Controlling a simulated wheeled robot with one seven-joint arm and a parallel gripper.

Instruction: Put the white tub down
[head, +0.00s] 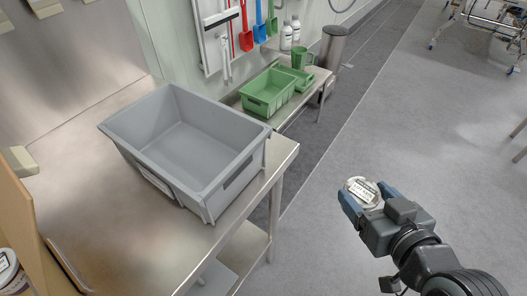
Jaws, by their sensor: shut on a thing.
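The white tub (361,190) is a small round container with dark print on its label. My gripper (366,202) is shut on it, with a blue finger on each side. Gripper and tub are over the grey floor at the right of the head view, to the right of the steel table (215,238) and apart from it. The underside of the tub is hidden.
A large empty grey bin (190,143) stands on the steel table. Bare tabletop shows left and front of it. A cardboard box edge (14,205) is at far left. Green bins (268,92) sit on a lower bench behind. Open floor (400,110) lies at right.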

